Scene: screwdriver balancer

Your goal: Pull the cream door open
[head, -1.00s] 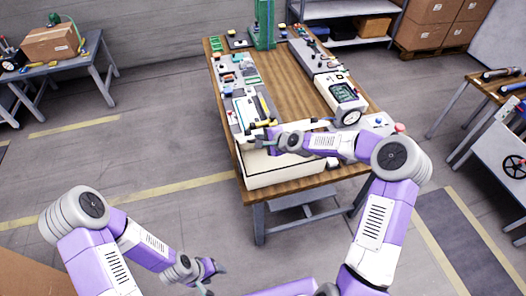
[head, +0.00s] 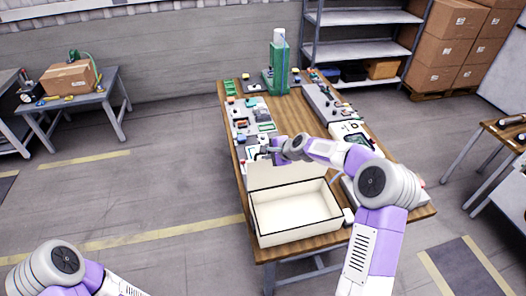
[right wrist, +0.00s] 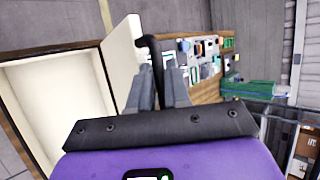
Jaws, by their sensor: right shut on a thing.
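The cream door (head: 278,174) stands raised along the far edge of a cream open-topped box (head: 262,234) on the wooden table. The box's pale interior shows and looks empty. My right gripper (head: 268,152) is at the door's upper edge, partly hidden by its own arm. In the right wrist view the door (right wrist: 122,55) stands beside the fingers, and my right gripper (right wrist: 160,88) is shut on a dark bent handle (right wrist: 150,45) at the door. Only part of my left arm shows at the lower left; its gripper is out of view.
The wooden table (head: 297,118) holds trays of small parts (head: 250,121) behind the door and a green stand (head: 277,75) at the far end. A device with a screen (head: 352,132) stands to the right. Floor left of the table is clear.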

